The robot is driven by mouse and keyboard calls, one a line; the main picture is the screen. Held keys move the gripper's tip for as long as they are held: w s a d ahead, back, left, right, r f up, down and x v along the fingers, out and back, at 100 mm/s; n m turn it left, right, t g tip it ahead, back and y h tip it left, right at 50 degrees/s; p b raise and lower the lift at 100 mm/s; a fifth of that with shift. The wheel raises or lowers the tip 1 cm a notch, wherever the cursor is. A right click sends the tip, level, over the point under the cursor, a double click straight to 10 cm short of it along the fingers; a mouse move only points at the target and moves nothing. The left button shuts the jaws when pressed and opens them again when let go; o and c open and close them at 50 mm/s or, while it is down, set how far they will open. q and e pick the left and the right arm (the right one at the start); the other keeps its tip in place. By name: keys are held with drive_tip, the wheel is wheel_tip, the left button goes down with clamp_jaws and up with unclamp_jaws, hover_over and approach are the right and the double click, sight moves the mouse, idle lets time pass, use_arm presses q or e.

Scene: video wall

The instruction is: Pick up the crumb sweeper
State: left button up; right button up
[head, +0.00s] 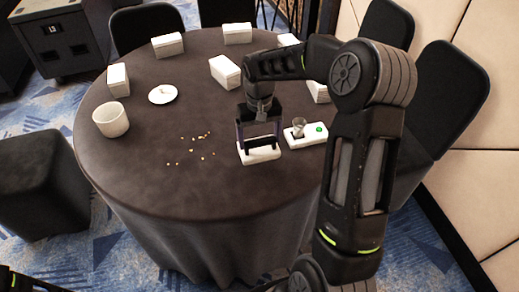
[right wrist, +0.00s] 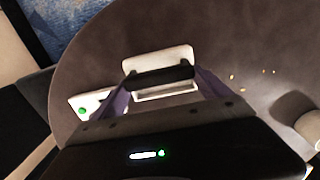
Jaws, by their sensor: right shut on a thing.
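The crumb sweeper (head: 259,154) is a white block with a dark handle, at the right-centre of the round table. My right gripper (head: 259,139) comes down over it and is shut on its handle. In the right wrist view, the sweeper's white body (right wrist: 158,60) shows beyond the dark handle, between the fingers of the right gripper (right wrist: 160,77). I cannot tell whether the sweeper's base touches the cloth. Crumbs (head: 194,150) lie scattered on the table to its left and also show in the right wrist view (right wrist: 238,84). My left gripper is out of view.
A white tray with a green dot (head: 319,129) and a small cup (head: 298,127) stands just right of the sweeper. A white pot (head: 111,119), a saucer (head: 163,94) and several white boxes (head: 225,72) stand farther back. The front of the dark-clothed table (head: 205,190) is clear.

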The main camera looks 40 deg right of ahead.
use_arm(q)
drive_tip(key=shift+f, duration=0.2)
use_arm(e)
drive_tip(key=shift+r, duration=1.75)
